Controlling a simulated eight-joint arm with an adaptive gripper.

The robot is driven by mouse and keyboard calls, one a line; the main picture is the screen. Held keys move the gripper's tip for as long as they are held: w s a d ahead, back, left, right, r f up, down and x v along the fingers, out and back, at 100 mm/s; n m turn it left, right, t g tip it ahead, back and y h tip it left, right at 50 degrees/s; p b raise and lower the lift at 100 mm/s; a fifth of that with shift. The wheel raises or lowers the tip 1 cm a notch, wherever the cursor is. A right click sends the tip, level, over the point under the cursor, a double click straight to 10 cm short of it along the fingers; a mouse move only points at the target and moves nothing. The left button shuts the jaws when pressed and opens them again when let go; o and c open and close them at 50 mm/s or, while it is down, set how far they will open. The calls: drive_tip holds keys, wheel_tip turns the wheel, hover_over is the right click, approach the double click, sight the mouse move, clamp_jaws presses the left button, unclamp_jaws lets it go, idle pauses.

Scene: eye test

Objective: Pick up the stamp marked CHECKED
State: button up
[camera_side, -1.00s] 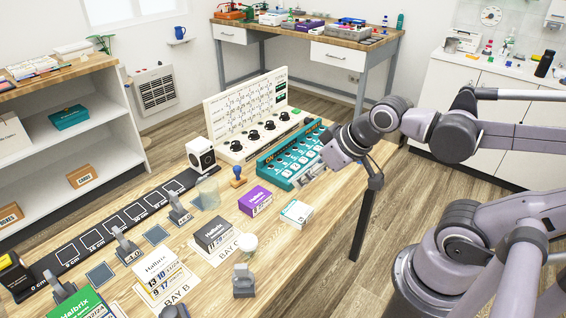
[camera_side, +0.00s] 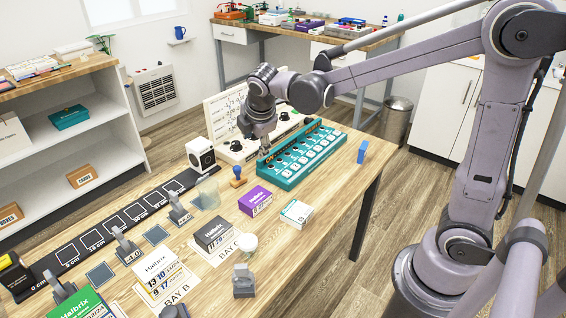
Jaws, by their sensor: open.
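I cannot read CHECKED on anything. A small stamp-like piece with a wooden knob and blue base (camera_side: 237,177) stands upright on the wooden table, left of the teal button panel (camera_side: 300,155). Several grey upright pieces stand on the table, one at the front (camera_side: 244,283), one mid-left (camera_side: 179,210) and one further left (camera_side: 127,249); whether they are stamps is unclear. My gripper (camera_side: 266,153) is open, pointing down at the left end of the teal panel, right of and behind the wooden-knobbed piece. It appears empty; its fingertips are small, and contact with the panel cannot be told.
A white panel with black knobs (camera_side: 236,148) stands behind my gripper. A clear cup (camera_side: 207,193), purple box (camera_side: 255,200), white box (camera_side: 296,213) and dark box (camera_side: 213,233) stand nearby. A blue block (camera_side: 362,151) stands near the right edge. The front right tabletop is clear.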

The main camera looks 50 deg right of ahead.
sight(236, 169)
drive_tip(key=w+d+f+n, duration=0.1)
drive_tip(key=w+f+n, duration=0.2)
drive_tip(key=f, duration=0.3)
drive_tip(key=w+d+f+n+h, duration=0.1)
drive_tip(key=w+d+f+n, duration=0.1)
drive_tip(key=w+f, duration=0.4)
drive_tip(key=w+d+f+n+g+h, duration=0.1)
drive_tip(key=w+f+n, duration=0.3)
drive_tip(key=f, duration=0.3)
drive_tip(key=shift+w+d+f, duration=0.1)
drive_tip(key=shift+w+d, duration=0.1)
drive_tip(key=shift+w, duration=0.05)
drive_tip(key=shift+c, duration=0.3)
clamp_jaws()
